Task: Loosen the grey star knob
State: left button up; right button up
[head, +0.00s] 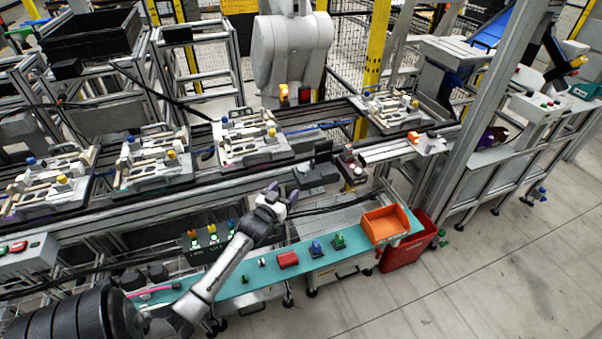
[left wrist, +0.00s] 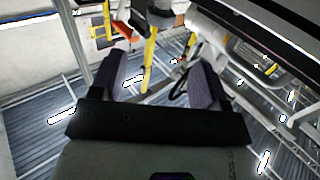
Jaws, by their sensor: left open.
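My left gripper (head: 281,190) is open and empty, its two dark purple fingers pointing up toward the conveyor line. It hovers over the front side of the line, in front of the middle pallet fixture (head: 252,152) and apart from it. In the left wrist view the open fingers (left wrist: 155,68) have nothing between them. The middle fixture carries light bars and a yellow knob (head: 271,132). Other pallet fixtures on the line have blue and yellow knobs. I cannot pick out a grey star knob for certain; such parts are too small here. My right gripper is not in view.
A teal shelf (head: 235,282) below holds a red block (head: 288,259), small blue and green parts and an orange bin (head: 385,224). A red bin (head: 407,247) stands beside it. A grey machine (head: 290,55) stands behind the line. Floor at right is clear.

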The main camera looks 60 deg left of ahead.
aim_at(300, 172)
pick_arm(q)
jog(key=b+x, duration=0.2)
jog(key=x, duration=1)
jog(key=shift+w+a, duration=0.15)
jog(key=shift+w, duration=0.1)
jog(key=shift+c, duration=0.2)
jog(key=c, duration=0.9)
